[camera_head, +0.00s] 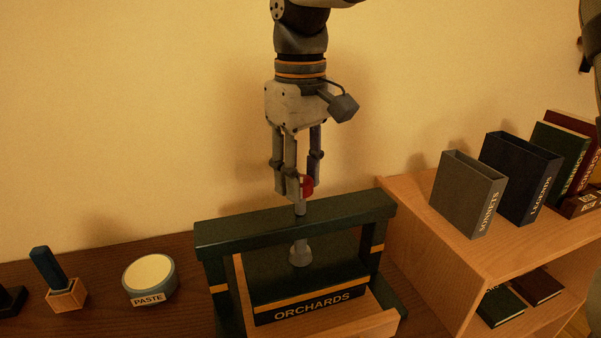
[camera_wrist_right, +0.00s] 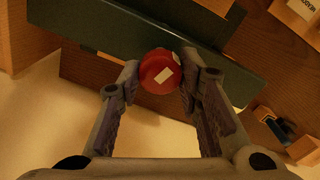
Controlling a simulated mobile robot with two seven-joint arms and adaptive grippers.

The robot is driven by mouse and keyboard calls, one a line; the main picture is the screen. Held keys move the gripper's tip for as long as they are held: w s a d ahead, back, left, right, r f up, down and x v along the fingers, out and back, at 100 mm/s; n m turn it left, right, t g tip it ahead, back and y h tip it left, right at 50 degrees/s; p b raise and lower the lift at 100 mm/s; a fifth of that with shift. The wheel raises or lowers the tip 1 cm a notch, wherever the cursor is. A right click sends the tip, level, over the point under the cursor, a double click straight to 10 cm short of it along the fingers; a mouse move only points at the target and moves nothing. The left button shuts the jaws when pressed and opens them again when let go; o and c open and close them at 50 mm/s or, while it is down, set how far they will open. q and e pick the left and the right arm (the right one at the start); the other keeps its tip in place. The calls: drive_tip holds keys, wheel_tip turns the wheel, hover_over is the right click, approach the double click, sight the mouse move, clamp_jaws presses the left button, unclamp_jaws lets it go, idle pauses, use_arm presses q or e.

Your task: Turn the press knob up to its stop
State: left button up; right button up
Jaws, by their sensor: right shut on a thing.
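The press knob (camera_head: 307,187) is red and sits on top of a metal screw above the dark green press frame (camera_head: 340,212). It also shows in the right wrist view (camera_wrist_right: 157,72), with a pale mark on its top. My right gripper (camera_head: 297,190) comes straight down from above and is shut on the knob, one finger on each side. In the head view the fingers hide part of the knob. Below the crossbar, the screw's foot (camera_head: 300,253) stands over a book labelled ORCHARDS (camera_head: 310,303) in the press. My left gripper is not in view.
A paste tin (camera_head: 149,280) and a wooden block with a blue upright piece (camera_head: 60,285) stand to the left of the press. A wooden shelf (camera_head: 425,225) stands close on the right, bearing a grey SONNETS case (camera_head: 467,195), a blue LEGENDS case (camera_head: 520,178) and books.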

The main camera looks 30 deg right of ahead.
drive_tip(key=shift+n, duration=2.2)
drive_tip(key=o, duration=1.2)
wheel_tip(320, 180, up, 12)
drive_tip(key=shift+r, duration=0.1)
